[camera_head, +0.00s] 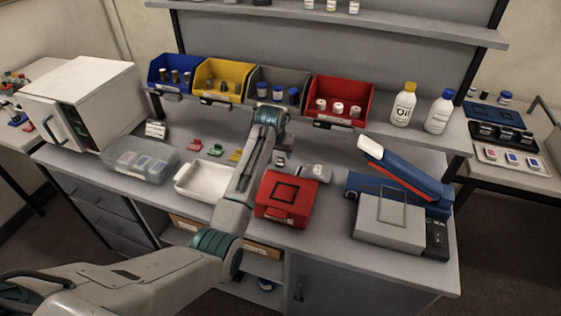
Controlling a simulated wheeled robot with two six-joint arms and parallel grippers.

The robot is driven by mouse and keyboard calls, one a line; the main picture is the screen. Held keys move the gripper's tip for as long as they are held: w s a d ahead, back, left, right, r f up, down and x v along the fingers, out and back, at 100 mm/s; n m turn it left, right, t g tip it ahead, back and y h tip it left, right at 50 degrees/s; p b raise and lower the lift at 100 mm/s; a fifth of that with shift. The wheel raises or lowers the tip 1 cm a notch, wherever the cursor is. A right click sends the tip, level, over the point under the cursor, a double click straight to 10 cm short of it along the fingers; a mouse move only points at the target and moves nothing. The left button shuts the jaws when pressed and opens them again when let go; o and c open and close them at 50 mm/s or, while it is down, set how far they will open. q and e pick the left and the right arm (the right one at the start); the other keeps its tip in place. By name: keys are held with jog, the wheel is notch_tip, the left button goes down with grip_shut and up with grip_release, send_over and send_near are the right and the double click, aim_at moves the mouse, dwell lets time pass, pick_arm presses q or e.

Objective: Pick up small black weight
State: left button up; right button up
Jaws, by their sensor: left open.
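My left arm reaches in from the lower left across the bench. Its gripper (281,152) hangs over the bench behind the red box, partly hidden by my own wrist. It is open. A small dark piece (280,161) shows just below it; it may be the small black weight, but it is too small to be sure. I cannot tell whether it touches the fingers. My right gripper is not in view.
A red box (286,197) and a white tray (199,182) flank my forearm. Blue (171,75), yellow, grey and red bins line the shelf behind. A blue-and-grey device (391,222) stands at right, a white oven-like box (90,95) at left.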

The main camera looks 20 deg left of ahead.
aim_at(280, 159)
pick_arm(q)
jog(key=p+x, duration=0.1)
jog(key=x, duration=0.2)
jog(key=shift+w+a+f, duration=0.1)
jog(key=shift+f, duration=0.05)
jog(key=shift+w+f, duration=0.15)
jog(key=shift+f, duration=0.3)
jog(key=shift+w+f, duration=0.1)
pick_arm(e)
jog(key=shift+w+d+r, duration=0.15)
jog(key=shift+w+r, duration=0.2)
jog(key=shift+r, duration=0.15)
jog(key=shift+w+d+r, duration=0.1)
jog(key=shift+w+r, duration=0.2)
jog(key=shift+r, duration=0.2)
pick_arm(q)
jog(key=c, duration=1)
